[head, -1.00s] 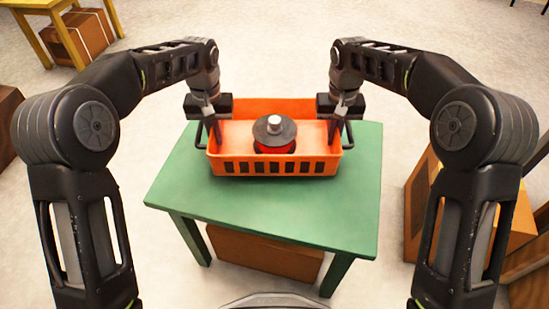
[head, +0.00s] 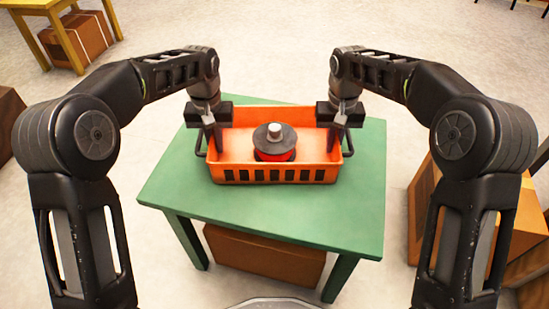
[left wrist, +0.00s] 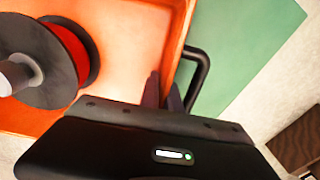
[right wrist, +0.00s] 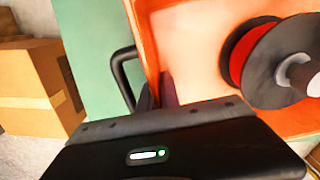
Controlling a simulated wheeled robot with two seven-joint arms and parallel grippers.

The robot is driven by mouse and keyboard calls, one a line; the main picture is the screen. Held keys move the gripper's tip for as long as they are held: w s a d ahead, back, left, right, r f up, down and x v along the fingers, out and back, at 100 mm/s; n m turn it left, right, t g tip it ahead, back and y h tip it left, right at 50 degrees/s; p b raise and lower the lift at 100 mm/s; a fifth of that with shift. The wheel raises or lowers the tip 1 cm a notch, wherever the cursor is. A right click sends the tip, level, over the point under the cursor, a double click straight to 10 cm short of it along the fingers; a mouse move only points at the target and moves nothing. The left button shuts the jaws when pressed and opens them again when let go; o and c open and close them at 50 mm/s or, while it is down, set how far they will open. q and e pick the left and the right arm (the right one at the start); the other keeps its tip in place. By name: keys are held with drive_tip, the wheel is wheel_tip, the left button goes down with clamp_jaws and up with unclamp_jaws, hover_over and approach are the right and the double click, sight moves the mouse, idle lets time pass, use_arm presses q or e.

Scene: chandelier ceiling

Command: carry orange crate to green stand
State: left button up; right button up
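The orange crate (head: 220,177) sits upright on the green stand (head: 165,190), apparently resting on its top. A dark spool with a red core (head: 274,142) is inside it. My left gripper (head: 216,138) is at the crate's left end and my right gripper (head: 334,138) at its right end. In the left wrist view the fingers (left wrist: 163,92) are close together on either side of the crate's side wall, beside the black handle (left wrist: 203,68). The right wrist view shows the fingers (right wrist: 157,92) likewise, beside the other handle (right wrist: 120,75). Both look shut on the crate wall.
A brown box (head: 265,258) lies under the stand. Cardboard boxes (right wrist: 40,85) stand on the right of the stand. A yellow table (head: 45,25) with a box under it is at the far left. Stand top is bare around the crate.

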use_arm(q)
drive_tip(key=o, duration=0.4)
drive_tip(key=shift+c, duration=0.2)
use_arm(e)
drive_tip(key=o, duration=0.4)
drive_tip(key=shift+c, duration=0.2)
use_arm(q)
drive_tip(key=shift+r, duration=0.2)
wheel_tip(320, 180, up, 7)
drive_tip(key=shift+r, duration=0.15)
use_arm(e)
drive_tip(key=shift+r, duration=0.2)
wheel_tip(320, 180, up, 7)
drive_tip(key=shift+r, duration=0.15)
use_arm(q)
drive_tip(key=shift+r, duration=0.1)
use_arm(e)
drive_tip(key=shift+r, duration=0.1)
